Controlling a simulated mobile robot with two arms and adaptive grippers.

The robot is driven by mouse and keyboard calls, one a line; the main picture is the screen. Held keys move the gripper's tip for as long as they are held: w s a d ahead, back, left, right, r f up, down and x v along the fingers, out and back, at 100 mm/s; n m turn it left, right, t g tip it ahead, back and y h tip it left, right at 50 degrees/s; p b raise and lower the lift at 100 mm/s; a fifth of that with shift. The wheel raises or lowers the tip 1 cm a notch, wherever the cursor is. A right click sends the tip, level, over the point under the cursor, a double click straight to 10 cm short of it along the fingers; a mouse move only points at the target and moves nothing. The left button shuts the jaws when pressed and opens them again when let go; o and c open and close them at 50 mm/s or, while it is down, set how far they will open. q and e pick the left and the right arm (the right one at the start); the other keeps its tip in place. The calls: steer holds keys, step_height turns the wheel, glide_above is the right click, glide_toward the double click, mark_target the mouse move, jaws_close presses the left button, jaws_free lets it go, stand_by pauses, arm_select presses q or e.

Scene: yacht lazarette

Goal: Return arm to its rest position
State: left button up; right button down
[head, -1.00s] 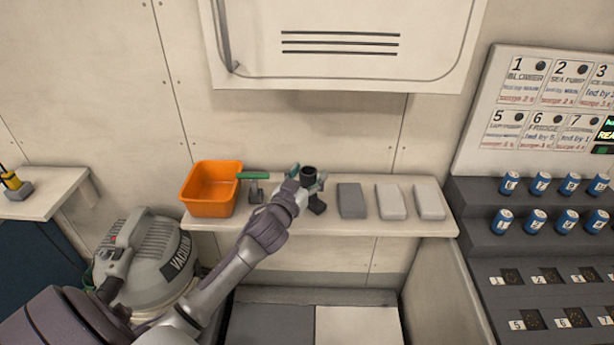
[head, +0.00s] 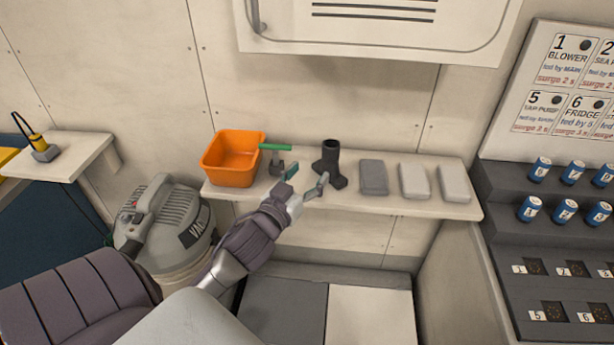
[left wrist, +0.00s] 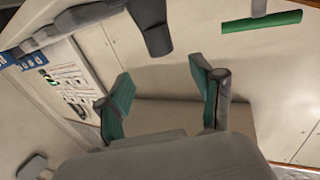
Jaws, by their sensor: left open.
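My left arm comes in from the lower left of the head view. My right gripper is not in view.
The shelf (head: 440,208) holds an orange bin (head: 232,172), a green-handled tool (head: 275,148) and grey and white blocks (head: 373,178). A vacuum (head: 165,220) stands below left. A cabinet (head: 380,30) hangs above. A stepped panel with blue cylinders (head: 530,209) is at right.

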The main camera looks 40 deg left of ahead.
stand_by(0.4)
arm_select(q)
steer(key=s+d+f+g, duration=0.5)
steer(key=s+f+g, duration=0.15)
steer(key=f, duration=0.45)
steer(key=s+d+f+m+g+h, duration=0.2)
steer(key=s+d+f+g, duration=0.25)
steer(key=s, duration=0.35)
steer(key=s+d+f+m+g+h, duration=0.1)
steer(key=s+d+f+m+g, duration=0.15)
steer(key=s+d, duration=0.5)
step_height(320, 180, down, 26)
steer(key=s+a+g, duration=0.2)
steer(key=s, duration=0.1)
steer(key=s+a+f+g, duration=0.1)
steer(key=s+a+f, duration=0.2)
steer(key=s+f, duration=1.3)
